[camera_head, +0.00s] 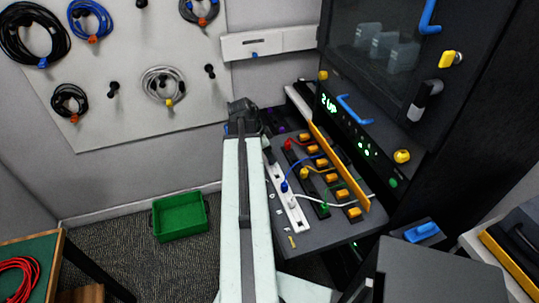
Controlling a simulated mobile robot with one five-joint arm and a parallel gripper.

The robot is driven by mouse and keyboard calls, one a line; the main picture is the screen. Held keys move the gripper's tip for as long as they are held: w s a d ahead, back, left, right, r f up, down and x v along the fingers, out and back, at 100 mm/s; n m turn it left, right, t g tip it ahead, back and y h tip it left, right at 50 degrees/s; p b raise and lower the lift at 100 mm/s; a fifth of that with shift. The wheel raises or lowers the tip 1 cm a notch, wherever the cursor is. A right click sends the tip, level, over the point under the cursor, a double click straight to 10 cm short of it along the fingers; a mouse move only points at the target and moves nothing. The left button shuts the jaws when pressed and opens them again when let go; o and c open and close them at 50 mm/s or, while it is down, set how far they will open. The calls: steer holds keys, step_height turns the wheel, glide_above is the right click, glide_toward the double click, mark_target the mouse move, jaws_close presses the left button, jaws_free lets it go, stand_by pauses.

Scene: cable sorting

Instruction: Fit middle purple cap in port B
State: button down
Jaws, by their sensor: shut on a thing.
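My gripper (241,108) is dark and sits at the far end of my pale arm, just left of the dark shelf's back end. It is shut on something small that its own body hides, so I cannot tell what. Small purple spots, which look like purple caps (281,129), show on the dark holder right of my gripper; I cannot tell which is the middle one. A white port strip (291,211) lies along the shelf's left side, partly behind my arm. Its labels are too small to read, so I cannot pick out port B.
Orange-tipped plugs (335,178) with red, blue, yellow, green and white cables crowd the shelf (330,230). A yellow bar (340,165) and a black cabinet (400,110) bound it on the right. A green bin (180,217) stands on the floor. Cable coils hang on the wall board (120,110).

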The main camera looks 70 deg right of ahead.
steer(key=shift+f+b, duration=0.4)
steer(key=shift+f, duration=0.05)
stand_by(0.4)
steer(key=c, duration=0.7)
jaws_free()
steer(key=shift+r, duration=0.15)
step_height(320, 180, up, 7)
steer(key=p, duration=0.7)
